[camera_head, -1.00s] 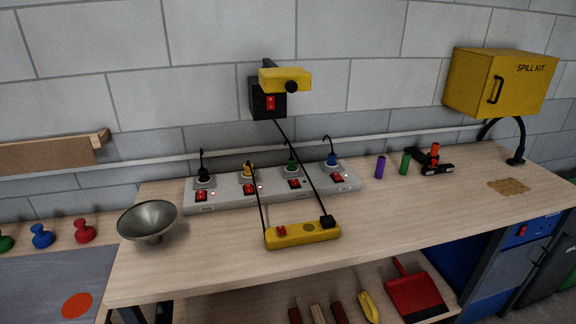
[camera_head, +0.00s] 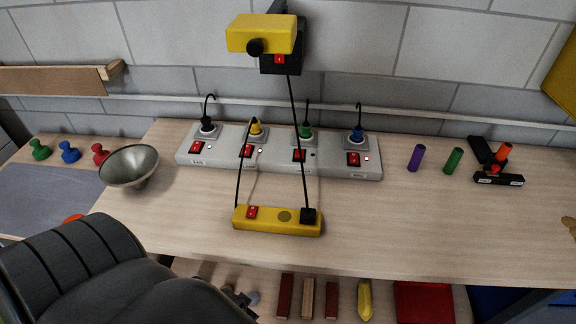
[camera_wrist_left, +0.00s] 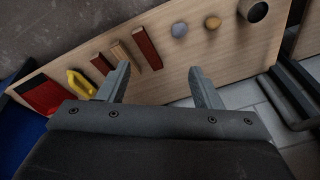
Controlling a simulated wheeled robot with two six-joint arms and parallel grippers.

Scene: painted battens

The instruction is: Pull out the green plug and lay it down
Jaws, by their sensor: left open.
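The green plug (camera_head: 306,132) stands upright in a socket of the long grey power strip (camera_head: 335,168) on the workbench, its black cord rising from the top. A red switch (camera_head: 299,155) sits in front of it; the small lamp beside that switch looks dark. My left gripper (camera_wrist_left: 160,78) is open and empty in the left wrist view, over the lower shelf, well below and in front of the strip. My right gripper is not in view.
A yellow power bar (camera_head: 270,222) with cords lies before the strip, near a yellow-and-black hanging unit (camera_head: 262,35). A metal bowl (camera_head: 130,167) stands left. Purple (camera_head: 415,158) and green (camera_head: 453,160) cylinders stand right. Bench at front right is clear.

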